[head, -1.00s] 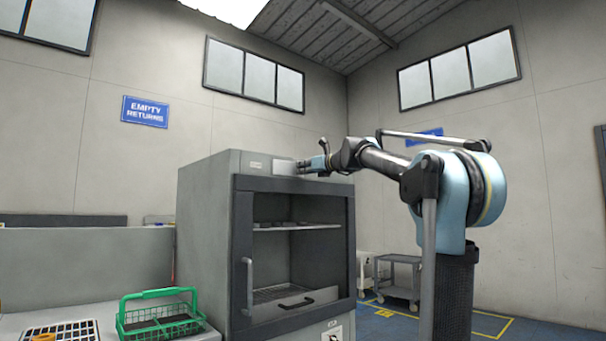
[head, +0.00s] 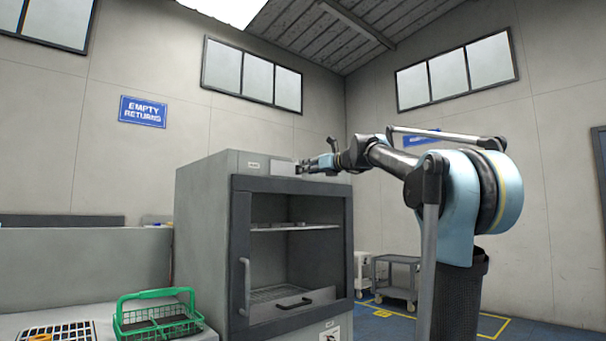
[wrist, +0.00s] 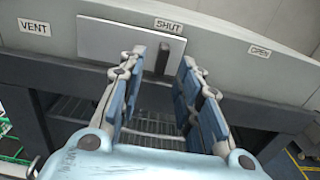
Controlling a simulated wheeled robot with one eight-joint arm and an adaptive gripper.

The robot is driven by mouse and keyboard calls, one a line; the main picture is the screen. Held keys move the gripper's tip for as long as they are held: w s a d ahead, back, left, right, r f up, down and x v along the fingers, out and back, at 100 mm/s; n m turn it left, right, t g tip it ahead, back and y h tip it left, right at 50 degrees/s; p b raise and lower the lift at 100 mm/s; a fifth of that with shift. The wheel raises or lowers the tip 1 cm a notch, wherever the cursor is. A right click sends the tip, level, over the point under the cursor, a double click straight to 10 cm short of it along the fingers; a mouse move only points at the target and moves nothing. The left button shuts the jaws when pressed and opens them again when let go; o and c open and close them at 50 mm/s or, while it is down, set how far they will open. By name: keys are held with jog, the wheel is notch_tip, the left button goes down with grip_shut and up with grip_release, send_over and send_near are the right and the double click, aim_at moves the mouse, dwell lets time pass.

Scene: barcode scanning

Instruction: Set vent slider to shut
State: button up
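The vent slider is a dark upright knob (wrist: 163,58) on the upper front panel of the grey cabinet (head: 205,215). In the wrist view it stands just below the SHUT label (wrist: 168,25), well left of the OPEN label (wrist: 260,51). A pale plate (wrist: 108,38) lies left of and around it; the plate also shows in the head view (head: 281,168). My gripper (wrist: 162,62) is open, one finger on each side of the knob, with gaps visible. In the head view my gripper (head: 308,167) is at the cabinet's top front edge, where the knob is too small to make out.
The VENT label (wrist: 34,26) is at the panel's left. Below is the cabinet's glazed door with a vertical handle (head: 245,285) and wire shelves inside. A green basket (head: 155,318) stands on the counter at left. A grey cart (head: 397,280) stands behind at right.

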jog(key=v, duration=0.6)
jog(key=shift+d, duration=0.2)
jog(key=shift+s, duration=0.15)
jog(key=s+f+n+g+h, duration=0.15)
jog(key=s+f+n, duration=0.4)
jog(key=f, duration=0.65)
jog(key=s+d+f+n+g+h, duration=0.1)
jog(key=s+f+n+g, duration=0.35)
jog(key=f, duration=0.75)
jog(key=s+f+n+g+h, duration=0.1)
jog(key=s+f+n+h, duration=0.1)
jog(key=s+f+n, duration=0.75)
jog(key=s+d+f+n+g+h, duration=0.1)
jog(key=s+d+f, duration=0.4)
jog(key=f, duration=0.6)
jog(key=s+d+f+n+g+h, duration=0.1)
jog(key=s+d+f+n+h, duration=0.3)
jog(key=s+f, duration=0.3)
jog(key=s+d+f+n+g+h, duration=0.2)
jog(key=s+d+f, duration=0.3)
jog(key=f, duration=1.2)
jog(key=shift+s+d+f+n+h, duration=0.2)
jog(key=shift+s+d+n+h, duration=0.15)
jog(key=shift+s+n, duration=0.15)
jog(key=shift+w, duration=0.1)
